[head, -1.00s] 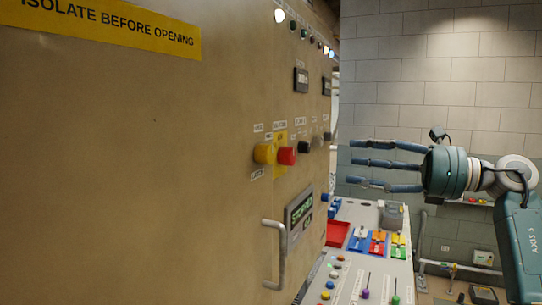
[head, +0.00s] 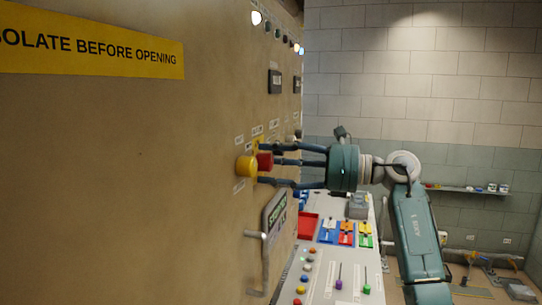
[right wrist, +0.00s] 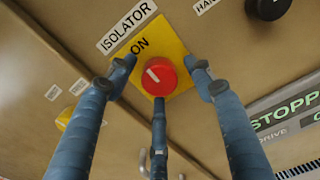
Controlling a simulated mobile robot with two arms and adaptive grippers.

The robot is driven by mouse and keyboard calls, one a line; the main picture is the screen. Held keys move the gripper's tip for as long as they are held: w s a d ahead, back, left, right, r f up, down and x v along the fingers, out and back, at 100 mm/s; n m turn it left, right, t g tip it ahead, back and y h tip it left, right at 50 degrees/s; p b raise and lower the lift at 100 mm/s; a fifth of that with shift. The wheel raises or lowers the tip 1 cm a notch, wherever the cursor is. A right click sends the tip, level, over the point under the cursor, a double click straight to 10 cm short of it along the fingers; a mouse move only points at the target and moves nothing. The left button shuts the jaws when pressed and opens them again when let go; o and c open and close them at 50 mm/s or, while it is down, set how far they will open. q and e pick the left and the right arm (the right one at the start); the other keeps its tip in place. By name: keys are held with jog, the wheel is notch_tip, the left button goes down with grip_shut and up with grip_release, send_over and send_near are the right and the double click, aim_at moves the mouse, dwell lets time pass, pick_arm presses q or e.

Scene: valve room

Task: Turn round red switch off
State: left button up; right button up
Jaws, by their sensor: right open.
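The round red switch (head: 265,161) is on the tan cabinet front, beside a yellow knob (head: 246,167). In the right wrist view the red switch (right wrist: 161,78) sits on a yellow plate reading "ON", under an "ISOLATOR" label (right wrist: 127,27). A short white mark on its face slants toward the upper left, on the side of the "ON" text. My right gripper (head: 270,163) is open, its three fingers spread around the switch close to the panel. The wrist view shows gaps between fingers and switch. My left gripper is not in view.
A black knob (right wrist: 270,8) and a display (right wrist: 285,115) are near the switch. A metal door handle (head: 262,262) projects below. A sloped console (head: 345,290) with levers and buttons stands beyond the cabinet. A shelf (head: 465,189) is on the back wall.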

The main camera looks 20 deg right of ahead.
jog(key=shift+w+a, duration=0.1)
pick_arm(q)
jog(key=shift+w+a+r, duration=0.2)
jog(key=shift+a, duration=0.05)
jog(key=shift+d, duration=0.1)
pick_arm(e)
jog(key=c, duration=1.2)
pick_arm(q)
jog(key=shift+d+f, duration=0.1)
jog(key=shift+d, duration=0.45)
pick_arm(e)
jog(key=shift+o, duration=0.2)
